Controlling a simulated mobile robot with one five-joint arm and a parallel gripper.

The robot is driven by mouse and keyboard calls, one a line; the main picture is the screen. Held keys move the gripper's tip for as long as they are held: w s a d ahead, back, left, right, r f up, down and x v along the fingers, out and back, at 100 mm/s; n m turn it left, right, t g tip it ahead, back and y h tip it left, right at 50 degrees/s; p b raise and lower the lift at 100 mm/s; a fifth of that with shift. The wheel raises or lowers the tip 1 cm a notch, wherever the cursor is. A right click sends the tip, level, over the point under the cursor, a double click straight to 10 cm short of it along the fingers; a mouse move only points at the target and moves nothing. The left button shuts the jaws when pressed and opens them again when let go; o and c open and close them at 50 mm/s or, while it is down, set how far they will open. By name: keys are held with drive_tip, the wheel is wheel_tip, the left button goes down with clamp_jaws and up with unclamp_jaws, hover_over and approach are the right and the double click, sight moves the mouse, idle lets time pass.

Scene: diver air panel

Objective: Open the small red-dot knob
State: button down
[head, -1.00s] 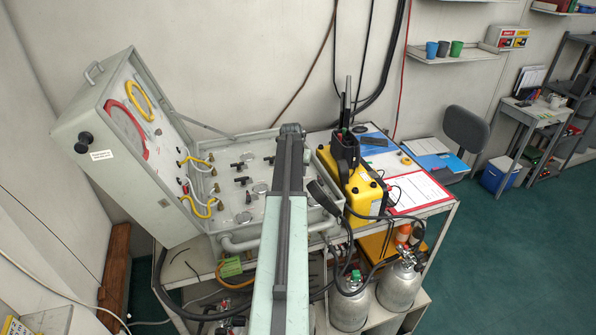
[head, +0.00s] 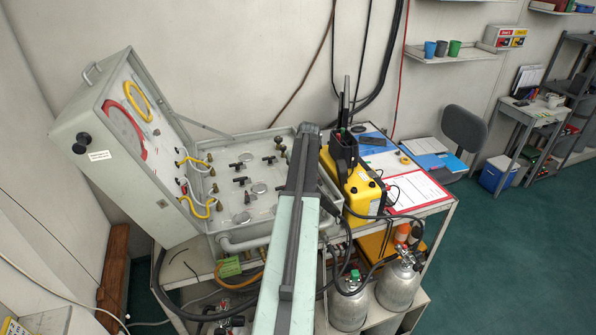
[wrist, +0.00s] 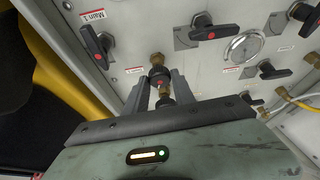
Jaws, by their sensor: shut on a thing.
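In the wrist view, the small red-dot knob (wrist: 158,76) is black with a red dot and sits on a brass stem at the panel. My gripper (wrist: 160,88) has one finger on each side of it and is shut on it. In the head view my arm reaches over the open panel case (head: 228,200), and my gripper and the small knob are hidden behind the arm.
Black lever handles with red dots (wrist: 212,33) and (wrist: 95,46) stand close by, the second near a "Main 1" label. A round gauge (wrist: 243,47) sits right of the knob. A yellow unit (head: 357,195) stands right of the case, close to my arm.

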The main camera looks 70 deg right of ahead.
idle(0.4)
drive_tip(key=c, duration=1.1)
unclamp_jaws()
drive_tip(key=shift+r, duration=0.1)
drive_tip(key=p+v, duration=0.7)
drive_tip(key=shift+s+a+r, duration=0.1)
drive_tip(key=shift+r, duration=0.2)
